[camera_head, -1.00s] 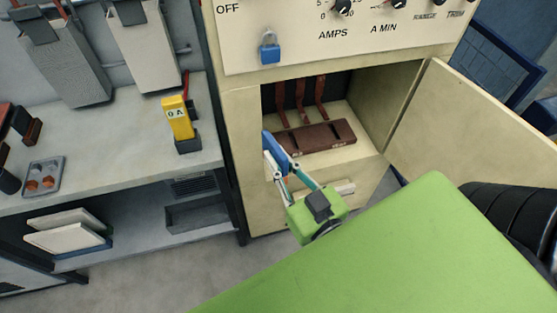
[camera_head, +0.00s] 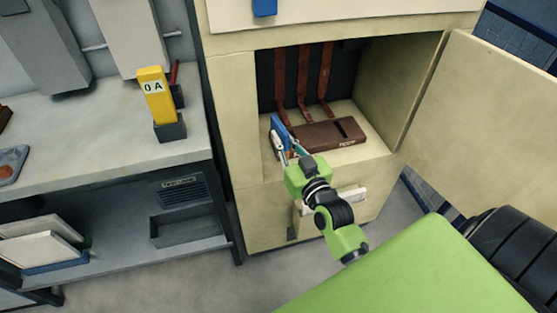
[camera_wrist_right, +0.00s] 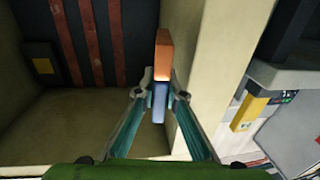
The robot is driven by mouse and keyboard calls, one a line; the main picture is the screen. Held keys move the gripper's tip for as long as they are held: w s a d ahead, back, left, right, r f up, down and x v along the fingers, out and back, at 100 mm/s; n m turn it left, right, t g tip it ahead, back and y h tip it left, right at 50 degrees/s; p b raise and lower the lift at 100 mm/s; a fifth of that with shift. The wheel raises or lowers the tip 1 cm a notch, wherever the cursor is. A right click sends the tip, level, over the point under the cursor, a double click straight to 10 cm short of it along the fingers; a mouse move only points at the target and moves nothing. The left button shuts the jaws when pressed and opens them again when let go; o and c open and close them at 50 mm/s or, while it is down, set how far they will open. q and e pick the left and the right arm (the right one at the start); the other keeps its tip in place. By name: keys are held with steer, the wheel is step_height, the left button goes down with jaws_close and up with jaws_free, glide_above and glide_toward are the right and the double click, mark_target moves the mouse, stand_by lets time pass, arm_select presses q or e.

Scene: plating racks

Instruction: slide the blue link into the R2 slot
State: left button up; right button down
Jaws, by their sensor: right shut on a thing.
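The blue link (camera_head: 282,131) stands upright in the cabinet opening, beside the left end of the brown slotted block (camera_head: 325,137). My right gripper (camera_head: 285,153) is shut on it. In the right wrist view the link (camera_wrist_right: 158,102) is between the fingertips (camera_wrist_right: 160,92), with a copper-coloured end (camera_wrist_right: 163,55) beyond them. The block has a dark slot at its right; the rest of its top is partly hidden by the link and gripper. The label on its front is too small to read as R2. My left gripper is not in view.
The cabinet's left front edge (camera_head: 236,150) is close beside the link. Its open door (camera_head: 490,125) stands to the right. Dark red bars (camera_head: 303,75) hang behind the block. A yellow meter (camera_head: 156,100) stands on the left bench.

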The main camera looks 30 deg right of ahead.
arm_select(q)
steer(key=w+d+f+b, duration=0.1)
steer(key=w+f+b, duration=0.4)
steer(key=b, duration=0.7)
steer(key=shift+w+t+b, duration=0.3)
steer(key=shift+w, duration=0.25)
arm_select(e)
steer(key=w+d+f+m+h, duration=0.1)
steer(key=w+d+f+h, duration=0.1)
steer(key=w+d+f, duration=0.6)
steer(key=w+d, duration=0.5)
steer(key=shift+d+f+m+g+h, duration=0.15)
steer(key=shift+m+g+h, duration=0.15)
steer(key=shift+m+h, duration=0.1)
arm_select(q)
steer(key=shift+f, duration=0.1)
arm_select(e)
steer(key=shift+f+b, duration=0.7)
steer(key=shift+f, duration=1.05)
steer(key=shift+f+b, duration=0.6)
steer(key=shift+f, duration=0.45)
arm_select(q)
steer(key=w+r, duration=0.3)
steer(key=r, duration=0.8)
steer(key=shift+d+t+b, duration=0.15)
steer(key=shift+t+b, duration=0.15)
steer(key=shift+b, duration=0.05)
arm_select(e)
steer(key=shift+f, duration=0.85)
